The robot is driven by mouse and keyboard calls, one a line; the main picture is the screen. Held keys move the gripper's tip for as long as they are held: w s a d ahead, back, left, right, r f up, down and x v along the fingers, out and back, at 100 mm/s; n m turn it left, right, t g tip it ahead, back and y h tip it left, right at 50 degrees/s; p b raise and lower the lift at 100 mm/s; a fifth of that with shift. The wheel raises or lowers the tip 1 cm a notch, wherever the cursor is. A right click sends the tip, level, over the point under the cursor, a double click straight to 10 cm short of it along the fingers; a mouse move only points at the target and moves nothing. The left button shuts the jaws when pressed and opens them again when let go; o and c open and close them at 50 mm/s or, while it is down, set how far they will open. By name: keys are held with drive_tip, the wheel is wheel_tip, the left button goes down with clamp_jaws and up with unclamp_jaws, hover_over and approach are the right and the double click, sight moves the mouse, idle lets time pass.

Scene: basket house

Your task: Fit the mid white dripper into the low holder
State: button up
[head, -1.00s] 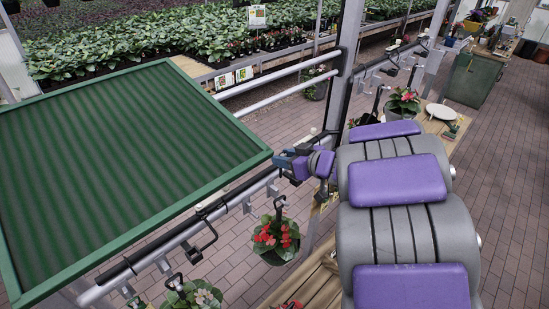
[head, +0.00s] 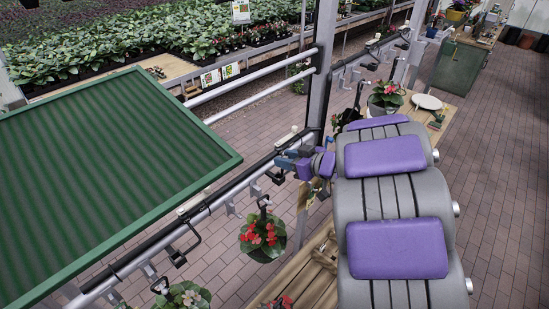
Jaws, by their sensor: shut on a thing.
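My gripper (head: 285,160), blue and dark, is beside the grey rail (head: 221,193), near the dark upright post. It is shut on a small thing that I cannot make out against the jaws. A small white piece (head: 190,203) sits on the rail to the left. Another white piece (head: 287,138) shows just above my gripper, and I cannot tell which of them is a dripper. Metal brackets (head: 231,206) hang along the rail, and I cannot tell which one is the low holder.
A green-framed ribbed panel (head: 110,170) lies left of the rail. A red-flowered hanging pot (head: 262,238) hangs below my gripper. The post (head: 322,75) stands just behind it. Brick floor is open at right.

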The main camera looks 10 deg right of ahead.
drive_tip(key=shift+o, duration=0.4)
drive_tip(key=shift+s+d+f, duration=0.1)
drive_tip(key=shift+d+f, duration=0.05)
drive_tip(key=shift+d, duration=0.95)
drive_tip(key=shift+f+p, duration=0.2)
drive_tip(key=shift+p, duration=0.1)
drive_tip(key=shift+c, duration=0.2)
drive_tip(key=shift+a+f, duration=0.15)
drive_tip(key=shift+a, duration=0.3)
drive_tip(key=shift+d, duration=0.4)
drive_tip(key=shift+f, duration=0.2)
